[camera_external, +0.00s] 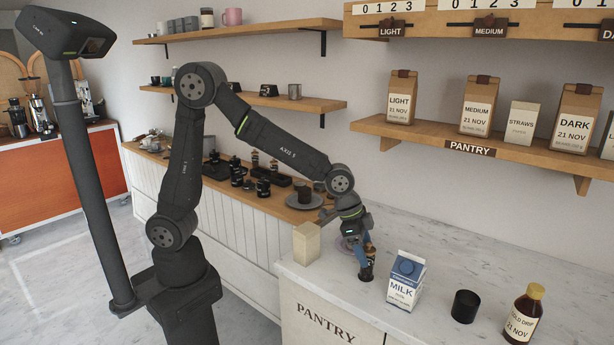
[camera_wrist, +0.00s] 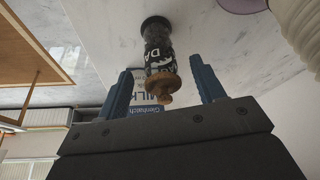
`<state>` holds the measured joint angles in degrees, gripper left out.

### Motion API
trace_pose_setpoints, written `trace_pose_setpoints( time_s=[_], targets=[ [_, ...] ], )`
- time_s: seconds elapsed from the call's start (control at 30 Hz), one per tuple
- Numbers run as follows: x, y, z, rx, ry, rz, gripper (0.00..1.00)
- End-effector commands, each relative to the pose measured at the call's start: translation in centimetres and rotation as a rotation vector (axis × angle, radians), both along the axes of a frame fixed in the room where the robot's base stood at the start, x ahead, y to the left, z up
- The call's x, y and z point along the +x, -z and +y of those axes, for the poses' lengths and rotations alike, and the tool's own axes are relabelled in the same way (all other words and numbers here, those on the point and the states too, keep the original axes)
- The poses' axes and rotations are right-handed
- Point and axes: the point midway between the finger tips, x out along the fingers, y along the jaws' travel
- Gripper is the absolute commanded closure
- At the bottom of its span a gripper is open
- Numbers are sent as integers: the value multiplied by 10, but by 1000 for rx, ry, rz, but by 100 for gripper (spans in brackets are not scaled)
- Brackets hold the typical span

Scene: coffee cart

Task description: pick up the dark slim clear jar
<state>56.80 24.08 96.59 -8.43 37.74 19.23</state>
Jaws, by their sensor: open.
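The dark slim clear jar (camera_external: 367,273) stands on the white marble counter, partly hidden by my gripper in the outside view. In the wrist view the jar (camera_wrist: 157,47) has dark contents, a label with white lettering, partly readable, and a brown knobbed lid. My gripper (camera_external: 366,256) points down at the jar, with its blue fingers open. In the wrist view my gripper (camera_wrist: 161,66) has one finger on each side of the jar, with visible gaps on both sides. No firm hold on the jar shows.
A milk carton (camera_external: 406,281) stands close to the right of the jar. Farther right are a black cup (camera_external: 465,306) and a brown bottle (camera_external: 524,314). A cream block (camera_external: 306,243) stands at the left counter edge. A purplish dish (camera_wrist: 241,4) lies near the jar.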

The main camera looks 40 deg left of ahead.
Motion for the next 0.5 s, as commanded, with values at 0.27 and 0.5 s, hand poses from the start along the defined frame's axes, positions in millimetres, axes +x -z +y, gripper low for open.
trace_pose_setpoints(
  time_s=[0.27, 0.5],
  targets=[
    [5, 24, -11, 0, 0, 0, 38],
    [5, 24, -11, -1, 1, -1, 40]
  ],
)
